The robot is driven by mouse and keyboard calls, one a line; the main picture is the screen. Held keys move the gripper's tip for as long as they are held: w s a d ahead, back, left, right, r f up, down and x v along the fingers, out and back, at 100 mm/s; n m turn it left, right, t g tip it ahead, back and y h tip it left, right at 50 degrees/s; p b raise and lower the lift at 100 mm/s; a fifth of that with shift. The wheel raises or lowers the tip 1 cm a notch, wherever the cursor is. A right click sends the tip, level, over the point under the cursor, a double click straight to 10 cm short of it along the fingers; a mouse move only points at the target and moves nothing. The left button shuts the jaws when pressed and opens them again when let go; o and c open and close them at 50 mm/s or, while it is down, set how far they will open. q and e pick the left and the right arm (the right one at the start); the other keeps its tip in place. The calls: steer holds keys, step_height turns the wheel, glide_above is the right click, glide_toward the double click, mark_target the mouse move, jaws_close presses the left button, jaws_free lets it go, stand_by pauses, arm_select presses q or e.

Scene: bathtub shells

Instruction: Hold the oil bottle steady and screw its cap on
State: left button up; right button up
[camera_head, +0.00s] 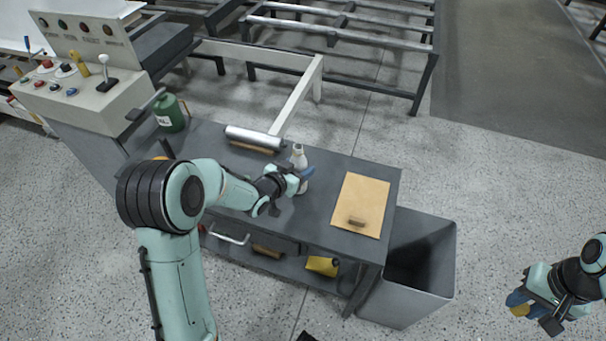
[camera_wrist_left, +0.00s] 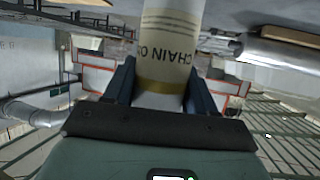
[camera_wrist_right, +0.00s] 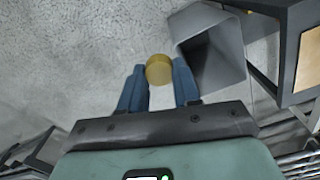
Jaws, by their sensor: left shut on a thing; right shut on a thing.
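The oil bottle (camera_head: 298,159) is pale and stands upright on the dark workbench. Its label reading "CHAIN O" shows in the left wrist view (camera_wrist_left: 165,45). My left gripper (camera_head: 304,173) is shut on the bottle, with its blue fingers on both sides of the body. The yellow cap (camera_wrist_right: 159,69) is between the fingertips of my right gripper (camera_wrist_right: 160,82), which is shut on it. In the head view the right gripper (camera_head: 516,303) is at the far lower right, well away from the bottle and over the floor.
A grey open bin (camera_head: 437,270) stands at the bench's right end. On the bench (camera_head: 318,217) are a cardboard sheet (camera_head: 360,200) with a brown block, a metal roller (camera_head: 254,138) behind the bottle, and a green can (camera_head: 169,115). A control panel (camera_head: 75,85) is at the upper left.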

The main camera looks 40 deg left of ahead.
arm_select(q)
steer(key=shift+r, duration=0.15)
